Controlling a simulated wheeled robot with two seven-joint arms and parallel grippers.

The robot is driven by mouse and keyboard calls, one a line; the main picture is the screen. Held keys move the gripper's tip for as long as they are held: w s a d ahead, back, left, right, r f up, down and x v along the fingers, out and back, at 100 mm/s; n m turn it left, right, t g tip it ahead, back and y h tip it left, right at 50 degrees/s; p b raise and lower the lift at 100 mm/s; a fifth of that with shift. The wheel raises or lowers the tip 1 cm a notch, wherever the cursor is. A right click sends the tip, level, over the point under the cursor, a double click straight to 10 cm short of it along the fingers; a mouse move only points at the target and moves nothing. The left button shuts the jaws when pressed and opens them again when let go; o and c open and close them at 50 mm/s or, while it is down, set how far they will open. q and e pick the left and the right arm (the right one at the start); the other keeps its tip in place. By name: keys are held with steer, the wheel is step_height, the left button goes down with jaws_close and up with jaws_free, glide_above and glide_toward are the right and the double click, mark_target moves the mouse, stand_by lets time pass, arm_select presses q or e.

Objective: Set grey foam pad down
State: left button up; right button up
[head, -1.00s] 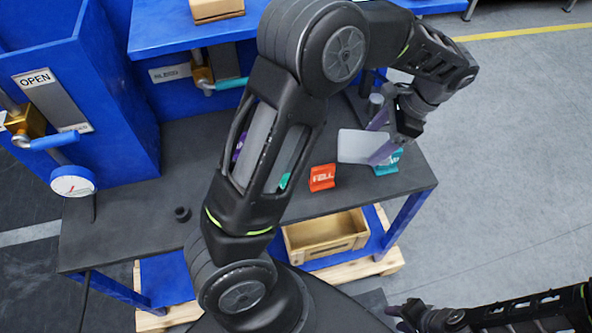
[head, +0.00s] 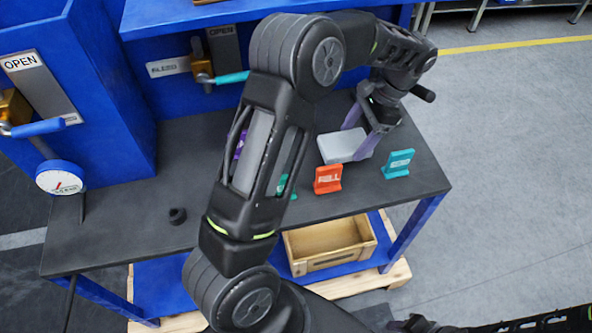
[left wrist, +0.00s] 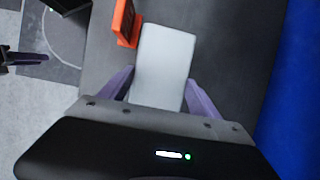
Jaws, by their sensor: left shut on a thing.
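The grey foam pad (head: 340,147) is light grey and lies nearly flat at the right part of the dark bench top (head: 125,215), behind the red sign. It is at or just above the surface; I cannot tell if it touches. My left gripper (head: 356,141) is shut on it, with purple fingers on either side. In the left wrist view the pad (left wrist: 163,62) sticks out ahead from between the fingers (left wrist: 157,92). My right gripper (head: 412,323) shows only partly at the bottom edge, and its jaws are unclear.
The red sign (head: 327,179) stands close in front of the pad, and a teal sign (head: 398,163) stands to its right. A small black ring (head: 177,215) lies at the left. A wooden crate (head: 328,245) sits below. Blue cabinets (head: 105,100) rise behind and left.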

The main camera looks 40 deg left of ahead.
mark_target(331, 145)
arm_select(q)
steer(key=s+a+b, duration=0.1)
steer(key=s+a, duration=0.1)
steer(key=s, duration=0.1)
steer(key=s+a+b, duration=0.1)
steer(key=shift+s+a+f+b, duration=0.2)
steer(key=shift+s+f+b, duration=0.1)
steer(key=shift+s+b, duration=0.05)
steer(key=shift+s+a+r+p, duration=0.25)
steer(key=shift+s+a+p, duration=0.1)
steer(key=shift+s, duration=0.15)
steer(key=shift+s+a+r+p, duration=0.2)
steer(key=shift+s+a+p, duration=0.15)
steer(key=shift+s, duration=0.15)
steer(key=s+a, duration=0.1)
steer(key=s, duration=0.1)
steer(key=s+a+p, duration=0.1)
steer(key=s, duration=0.1)
steer(key=s+a, duration=0.2)
steer(key=shift+f, duration=0.1)
steer(key=shift+s+a+f, duration=0.1)
steer(key=shift+s+a, duration=0.05)
steer(key=shift+s, duration=0.1)
